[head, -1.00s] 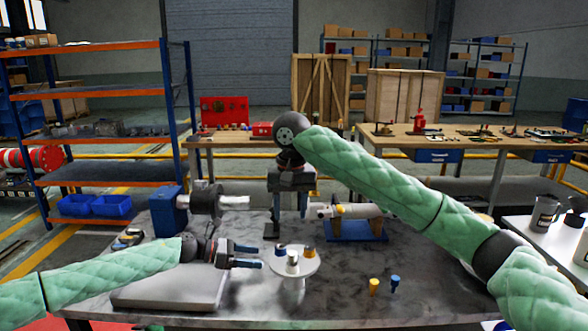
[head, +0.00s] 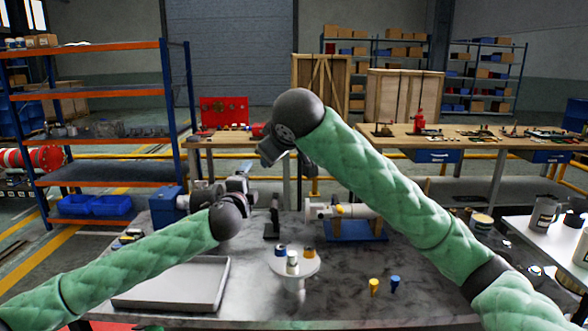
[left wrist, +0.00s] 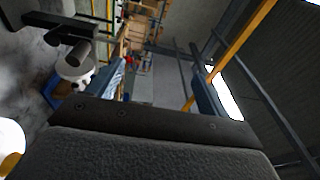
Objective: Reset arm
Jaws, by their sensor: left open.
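My left arm comes in from the left in the head view, with its dark wrist over the table. My left gripper (head: 240,180) is past that wrist, pointing away, partly hidden and small. In the left wrist view its two blue fingers (left wrist: 158,88) stand wide apart with nothing between them. My right arm reaches from the right to a dark wrist joint raised above the middle of the table; its gripper's fingers are hidden behind the wrist.
The grey table (head: 340,285) holds a shallow tray (head: 180,283), a round white stand (head: 295,270) with small caps, a white cylinder (head: 345,211) on a blue base (head: 350,231), and yellow (head: 374,287) and blue (head: 395,282) pegs.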

